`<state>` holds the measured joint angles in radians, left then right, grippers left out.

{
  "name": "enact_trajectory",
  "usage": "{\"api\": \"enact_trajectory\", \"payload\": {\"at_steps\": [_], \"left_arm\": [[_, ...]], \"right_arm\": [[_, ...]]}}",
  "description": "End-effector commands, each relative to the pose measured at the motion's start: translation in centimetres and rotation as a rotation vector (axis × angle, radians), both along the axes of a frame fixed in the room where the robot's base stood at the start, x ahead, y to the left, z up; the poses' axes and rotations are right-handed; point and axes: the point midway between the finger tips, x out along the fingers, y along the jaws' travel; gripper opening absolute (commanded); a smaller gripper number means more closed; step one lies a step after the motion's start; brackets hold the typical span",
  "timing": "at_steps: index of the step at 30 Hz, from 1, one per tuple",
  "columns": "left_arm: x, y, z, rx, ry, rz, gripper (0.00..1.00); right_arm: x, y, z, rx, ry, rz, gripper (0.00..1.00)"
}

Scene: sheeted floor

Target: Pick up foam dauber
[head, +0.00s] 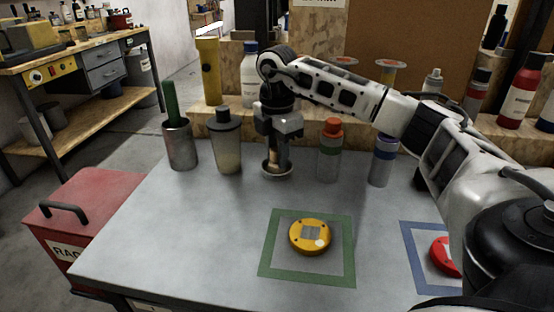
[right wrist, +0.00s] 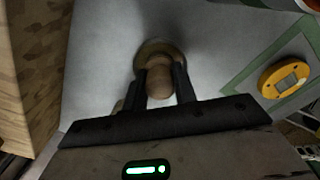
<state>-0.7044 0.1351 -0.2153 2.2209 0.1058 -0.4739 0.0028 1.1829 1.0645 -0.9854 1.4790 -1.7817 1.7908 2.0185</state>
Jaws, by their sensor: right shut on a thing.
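The foam dauber (head: 276,171) shows as a tan wooden knob over a wider round base, at the back middle of the grey table in the head view. In the right wrist view its rounded handle (right wrist: 159,82) sits between the two dark fingers. My right gripper (head: 275,150) points down from above and is shut on the handle. The dauber looks upright, with its base at or very near the tabletop; I cannot tell if it touches. The fingers hide part of the handle. My left gripper is not in view.
A grey-capped bottle (head: 227,145) and a metal cup with a green handle (head: 179,143) stand left. Red-capped (head: 329,152) and blue-banded (head: 382,163) bottles stand right. A yellow puck (head: 310,237) lies in a green square, a red puck (head: 443,257) in a blue one. A wooden ledge is behind.

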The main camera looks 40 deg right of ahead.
Motion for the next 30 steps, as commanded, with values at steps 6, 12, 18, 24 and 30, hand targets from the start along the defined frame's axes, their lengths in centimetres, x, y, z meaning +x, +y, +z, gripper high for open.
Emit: {"api": "enact_trajectory", "payload": {"at_steps": [6, 12, 18, 24, 30], "left_arm": [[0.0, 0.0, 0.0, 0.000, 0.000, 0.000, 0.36], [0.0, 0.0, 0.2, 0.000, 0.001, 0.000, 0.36], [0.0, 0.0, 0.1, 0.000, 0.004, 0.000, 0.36], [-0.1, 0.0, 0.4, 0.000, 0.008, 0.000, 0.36], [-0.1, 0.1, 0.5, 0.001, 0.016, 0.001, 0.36]], "right_arm": [[0.0, 0.0, 0.4, 0.001, -0.001, 0.000, 0.06], [0.1, 0.1, 2.7, 0.002, -0.004, 0.001, 0.06], [-2.7, -0.5, 6.6, -0.002, -0.006, 0.000, 0.06], [-7.5, -1.2, 10.4, -0.005, -0.001, -0.003, 0.06], [-11.4, -1.7, 12.0, -0.004, -0.001, -0.003, 0.06]]}}
